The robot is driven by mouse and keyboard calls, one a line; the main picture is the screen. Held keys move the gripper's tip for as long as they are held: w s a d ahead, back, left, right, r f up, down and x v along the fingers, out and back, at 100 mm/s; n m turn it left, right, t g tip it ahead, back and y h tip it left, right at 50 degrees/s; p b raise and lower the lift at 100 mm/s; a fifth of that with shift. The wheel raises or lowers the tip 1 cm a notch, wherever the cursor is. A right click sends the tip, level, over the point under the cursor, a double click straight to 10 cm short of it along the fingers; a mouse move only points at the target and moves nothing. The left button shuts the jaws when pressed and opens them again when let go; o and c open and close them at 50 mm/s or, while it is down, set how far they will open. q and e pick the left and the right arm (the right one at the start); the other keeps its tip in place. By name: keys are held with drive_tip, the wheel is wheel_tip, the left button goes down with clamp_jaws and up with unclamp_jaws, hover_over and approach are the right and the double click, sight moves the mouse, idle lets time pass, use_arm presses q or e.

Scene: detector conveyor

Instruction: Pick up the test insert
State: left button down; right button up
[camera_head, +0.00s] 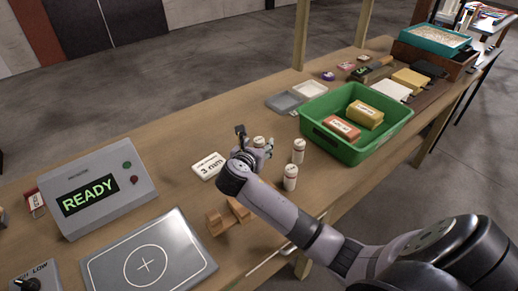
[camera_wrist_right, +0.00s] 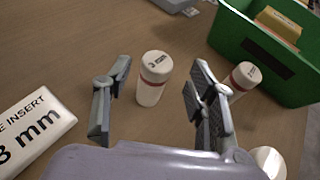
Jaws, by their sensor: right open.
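Several small white cylinders with red bands stand upright on the wooden table; which one is the test insert I cannot tell. One cylinder (camera_wrist_right: 153,80) shows between and slightly beyond the open fingers of my right gripper (camera_wrist_right: 158,105), with space on both sides; its cap shows in the head view (camera_head: 259,141). My right gripper is also in the head view (camera_head: 254,145). A second cylinder (camera_head: 298,151) and a third (camera_head: 290,178) stand to the right of the gripper. A white block (camera_head: 208,166) reading "3 mm" lies to its left. My left gripper is out of view.
A green bin (camera_head: 360,152) with an orange and a yellow box stands to the right. A grey console (camera_head: 97,187) reading READY and a grey plate (camera_head: 148,262) with a crosshair are at the left. A wooden stand (camera_head: 228,217) sits near the front edge.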

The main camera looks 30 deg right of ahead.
sight(258, 143)
drive_tip(key=shift+x, duration=1.9)
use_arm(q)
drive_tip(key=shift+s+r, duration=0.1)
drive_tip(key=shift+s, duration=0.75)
use_arm(e)
drive_tip(key=shift+w+a+r, duration=0.1)
drive_tip(key=shift+c, duration=0.4)
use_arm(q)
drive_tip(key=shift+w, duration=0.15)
use_arm(e)
clamp_jaws()
